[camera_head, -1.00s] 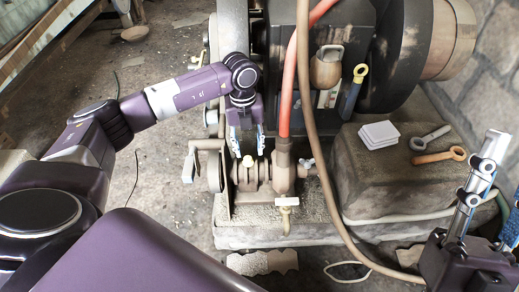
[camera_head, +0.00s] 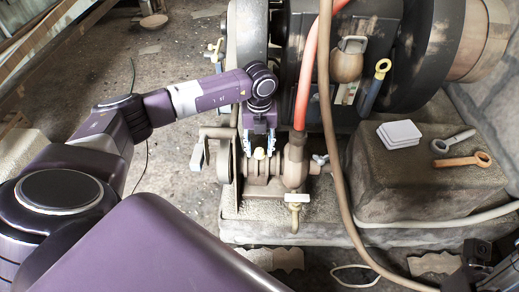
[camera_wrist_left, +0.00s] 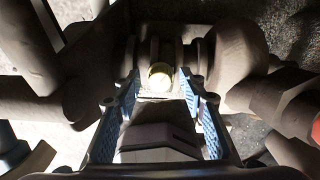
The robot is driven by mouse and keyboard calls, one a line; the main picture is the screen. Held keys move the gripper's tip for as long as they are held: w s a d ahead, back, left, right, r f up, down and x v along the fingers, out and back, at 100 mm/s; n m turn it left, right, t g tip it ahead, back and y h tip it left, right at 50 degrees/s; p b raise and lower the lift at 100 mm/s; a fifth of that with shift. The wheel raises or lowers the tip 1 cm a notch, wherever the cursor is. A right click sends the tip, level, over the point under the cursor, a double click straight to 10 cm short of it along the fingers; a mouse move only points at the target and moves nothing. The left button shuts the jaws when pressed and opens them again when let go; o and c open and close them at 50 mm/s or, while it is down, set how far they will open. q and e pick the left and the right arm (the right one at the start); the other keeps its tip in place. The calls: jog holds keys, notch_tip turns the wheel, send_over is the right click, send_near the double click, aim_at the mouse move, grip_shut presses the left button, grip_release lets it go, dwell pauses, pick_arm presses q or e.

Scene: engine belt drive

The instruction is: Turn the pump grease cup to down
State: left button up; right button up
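The pump grease cup (camera_head: 258,153) is a small pale yellow knob on top of the rusty brown pump (camera_head: 264,178). It also shows in the left wrist view as a round cream cap (camera_wrist_left: 160,76). My left gripper (camera_head: 258,146) points down over the pump, with its blue-padded fingers apart. In the left wrist view the fingers (camera_wrist_left: 160,108) stand to either side, with a clear gap between them, and the cap sits just beyond their tips. I see no contact with it. Part of my right arm shows at the bottom right edge; its fingers cannot be made out clearly.
A red hose (camera_head: 304,85) rises from the pump and a brown hose (camera_head: 333,130) hangs to its right. A brass tap (camera_head: 295,210) is at the front. A crank handle (camera_head: 203,147) is left of the pump. White cards (camera_head: 398,133) and two wrenches lie on the right block.

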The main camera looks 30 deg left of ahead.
pick_arm(q)
jog(key=shift+c, duration=0.4)
grip_shut()
